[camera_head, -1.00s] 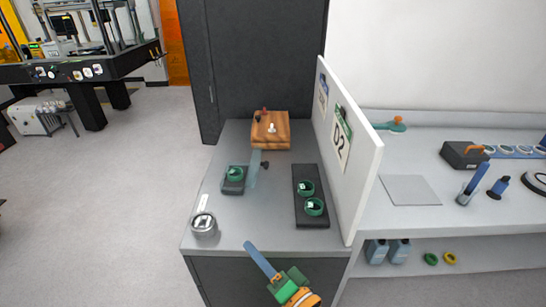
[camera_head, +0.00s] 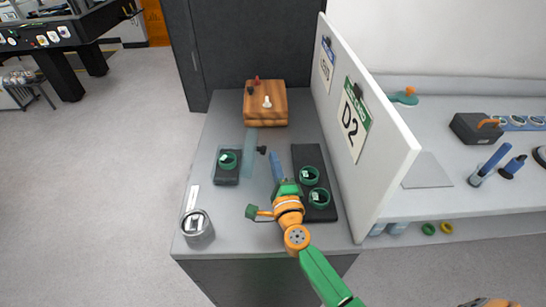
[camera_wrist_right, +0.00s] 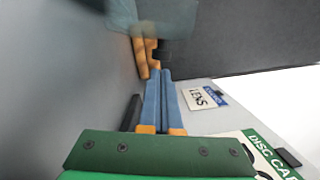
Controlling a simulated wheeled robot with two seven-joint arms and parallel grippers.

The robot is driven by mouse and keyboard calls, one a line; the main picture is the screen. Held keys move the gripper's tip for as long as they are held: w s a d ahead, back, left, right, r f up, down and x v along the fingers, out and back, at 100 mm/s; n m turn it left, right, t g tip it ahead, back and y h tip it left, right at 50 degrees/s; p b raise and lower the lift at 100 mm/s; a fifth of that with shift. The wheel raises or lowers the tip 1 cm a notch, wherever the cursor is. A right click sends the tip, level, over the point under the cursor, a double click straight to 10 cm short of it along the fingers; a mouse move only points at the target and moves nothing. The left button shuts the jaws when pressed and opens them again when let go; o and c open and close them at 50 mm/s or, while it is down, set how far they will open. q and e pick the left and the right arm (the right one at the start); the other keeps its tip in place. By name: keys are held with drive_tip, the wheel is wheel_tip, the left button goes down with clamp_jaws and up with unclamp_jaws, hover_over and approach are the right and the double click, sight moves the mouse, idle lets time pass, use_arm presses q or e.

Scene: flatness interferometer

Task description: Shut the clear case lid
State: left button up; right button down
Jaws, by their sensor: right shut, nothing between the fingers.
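The dark case (camera_head: 227,177) sits on the grey bench with a green ring (camera_head: 228,158) in it. Its clear lid (camera_head: 250,145) stands up, open, along the case's right side. A dark knob (camera_head: 262,150) sticks out to the right from the lid. My right gripper (camera_head: 272,155) is shut and empty, its blue fingers just right of the knob in the head view. In the right wrist view the shut fingertips (camera_wrist_right: 160,72) point toward the knob (camera_wrist_right: 161,51), with the blurred lid (camera_wrist_right: 165,14) beyond; whether they touch is unclear.
A dark tray (camera_head: 327,213) with two green rings stands right of my right gripper. A white panel (camera_head: 385,150) walls the bench's right side. A wooden block (camera_head: 265,108) sits at the back and a metal canister (camera_head: 198,235) at the front left.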

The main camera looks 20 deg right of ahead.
drive_tip(key=shift+w, duration=0.45)
drive_tip(key=shift+r, duration=0.2)
drive_tip(key=shift+w, duration=0.15)
drive_tip(key=shift+w+r+n+p, duration=0.1)
drive_tip(key=shift+r+n+p, duration=0.05)
drive_tip(key=shift+n+p, duration=0.15)
drive_tip(key=shift+s+a+r, duration=0.15)
drive_tip(key=shift+s+r, duration=0.05)
drive_tip(key=shift+w+r+n, duration=0.1)
drive_tip(key=shift+n, duration=0.2)
